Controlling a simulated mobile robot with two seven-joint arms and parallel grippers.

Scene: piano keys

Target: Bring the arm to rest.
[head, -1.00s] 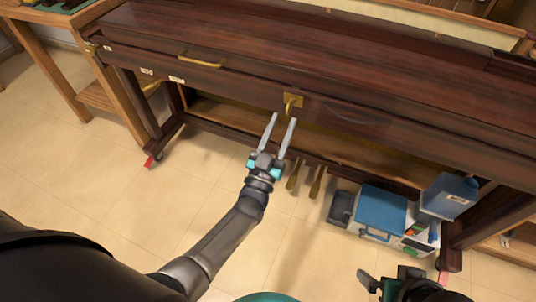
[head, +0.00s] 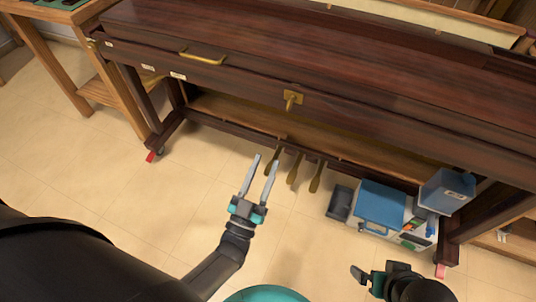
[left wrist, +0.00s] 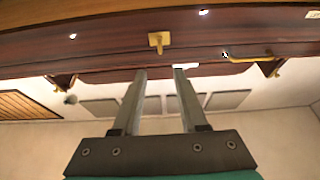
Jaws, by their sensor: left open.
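My left gripper (head: 266,160) is open and empty, in front of the dark wooden piano (head: 330,85) and apart from it. Its two grey fingers point up toward the piano in the head view. The left wrist view shows the same open fingers (left wrist: 160,73) with nothing between them. The brass latch (head: 291,100) on the piano front is above and beyond the fingertips. It also shows in the left wrist view (left wrist: 159,41). My right gripper (head: 362,276) shows only in part at the bottom, and its jaw state is unclear.
A brass handle (head: 203,58) is on the piano front at left. Three brass pedals (head: 293,168) stick out below. A blue box (head: 381,206), a dark tray (head: 340,203) and a blue-grey container (head: 447,191) stand at right. The tiled floor (head: 110,190) at left is clear.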

